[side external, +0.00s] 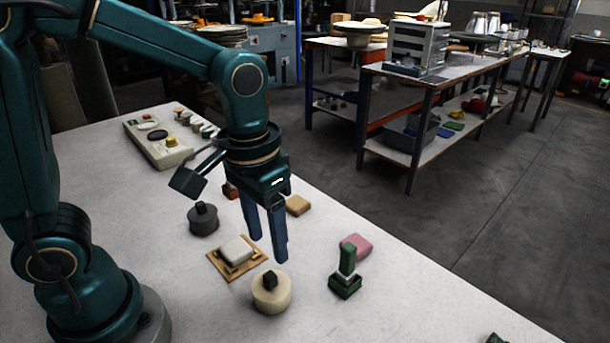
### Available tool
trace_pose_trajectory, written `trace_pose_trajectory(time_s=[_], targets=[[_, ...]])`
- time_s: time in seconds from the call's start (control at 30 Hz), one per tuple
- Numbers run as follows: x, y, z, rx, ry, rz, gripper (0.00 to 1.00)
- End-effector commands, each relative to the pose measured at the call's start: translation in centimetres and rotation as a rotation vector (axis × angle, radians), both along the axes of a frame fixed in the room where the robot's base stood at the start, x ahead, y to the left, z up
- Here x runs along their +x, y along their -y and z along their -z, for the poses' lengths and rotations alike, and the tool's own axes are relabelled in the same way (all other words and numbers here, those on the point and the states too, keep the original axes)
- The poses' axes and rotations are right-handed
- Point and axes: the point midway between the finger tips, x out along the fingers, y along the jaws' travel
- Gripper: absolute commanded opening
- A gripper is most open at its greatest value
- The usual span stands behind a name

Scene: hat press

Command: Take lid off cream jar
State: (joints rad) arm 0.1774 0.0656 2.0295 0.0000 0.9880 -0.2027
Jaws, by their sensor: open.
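The cream jar (271,300) stands upright on the pale table in the side external view. Its lid (262,284) sits on top and has a dark block-shaped knob (270,281). My gripper (268,257) points down with its two dark blue fingers apart and nothing between them. In the picture the fingertips are just above and behind the knob. How far they are from it in depth I cannot tell.
Close by are a dark grey jar (203,222) with a knob, a white block on a wooden board (221,263), a green stamp-like piece (346,278), a pink block (357,246) and a tan block (298,205). A control box (160,140) is farther back. The front table area is mostly clear.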

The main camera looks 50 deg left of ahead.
Motion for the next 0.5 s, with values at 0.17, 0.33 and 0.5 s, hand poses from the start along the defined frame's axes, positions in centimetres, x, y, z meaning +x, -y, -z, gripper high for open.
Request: trace_pose_trajectory(time_s=[0.17, 0.33, 0.5], targets=[[-0.4, 0.4, 1.6, 0.011, -0.058, 0.023, 0.57], [-0.5, 0.5, 3.2, 0.012, -0.064, 0.025, 0.57], [-0.5, 0.5, 5.3, 0.012, -0.063, 0.025, 0.57]])
